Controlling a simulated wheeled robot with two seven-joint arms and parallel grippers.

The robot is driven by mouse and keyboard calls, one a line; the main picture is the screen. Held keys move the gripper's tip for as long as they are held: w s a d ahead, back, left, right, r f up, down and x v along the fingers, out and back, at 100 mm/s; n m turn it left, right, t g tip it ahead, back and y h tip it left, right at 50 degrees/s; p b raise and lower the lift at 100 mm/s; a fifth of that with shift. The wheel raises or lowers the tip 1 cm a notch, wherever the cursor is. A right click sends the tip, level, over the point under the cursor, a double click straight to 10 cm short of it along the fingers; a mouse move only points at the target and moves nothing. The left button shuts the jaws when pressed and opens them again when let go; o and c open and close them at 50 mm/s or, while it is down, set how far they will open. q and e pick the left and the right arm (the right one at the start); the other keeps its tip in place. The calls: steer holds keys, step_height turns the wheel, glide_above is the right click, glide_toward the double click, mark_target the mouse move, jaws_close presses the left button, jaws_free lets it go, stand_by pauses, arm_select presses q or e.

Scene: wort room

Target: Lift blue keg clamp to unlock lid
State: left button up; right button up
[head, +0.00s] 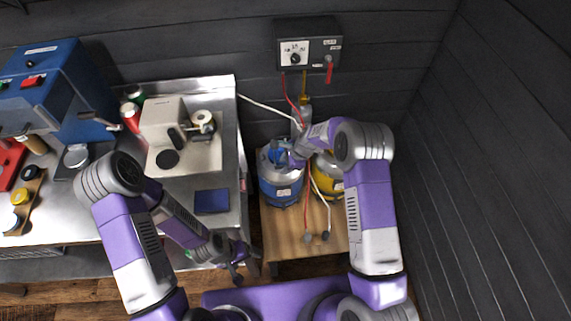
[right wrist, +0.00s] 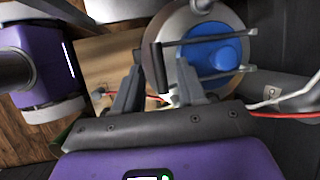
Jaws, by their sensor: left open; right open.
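The blue keg (head: 281,188) stands on the wooden stand, left of the yellow keg. Its metal top with a blue disc-shaped lid (right wrist: 215,57) and a raised metal clamp-like bar (right wrist: 207,38) fills the upper middle of the right wrist view. My right gripper (head: 283,158) is over the top of the blue keg and hides part of it; it also shows in the right wrist view (right wrist: 150,75), open, with one finger beside the keg's rim. I cannot tell whether it touches the clamp. My left gripper (head: 236,262) is open and empty, low at the front edge of the steel bench.
The yellow keg (head: 327,178) stands close on the right under my right forearm. Red and white hoses (head: 307,200) hang over the wooden stand (head: 275,240). A black control box (head: 309,45) is on the back wall. The steel bench (head: 226,120) holds a machine.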

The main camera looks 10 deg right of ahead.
jaws_close()
stand_by(0.4)
steer(key=shift+w+r+g+p, duration=0.2)
steer(key=shift+r+g+p, duration=0.15)
steer(key=shift+r+p, duration=0.15)
steer(key=shift+w+r+g+p, duration=0.2)
steer(key=shift+r+g+p, duration=0.15)
steer(key=shift+r+p, duration=0.15)
steer(key=w+r, duration=0.4)
steer(key=r, duration=0.1)
steer(key=shift+w+r+p, duration=0.2)
steer(key=shift+r+p, duration=0.1)
steer(key=shift+r, duration=0.05)
steer(key=shift+d, duration=0.1)
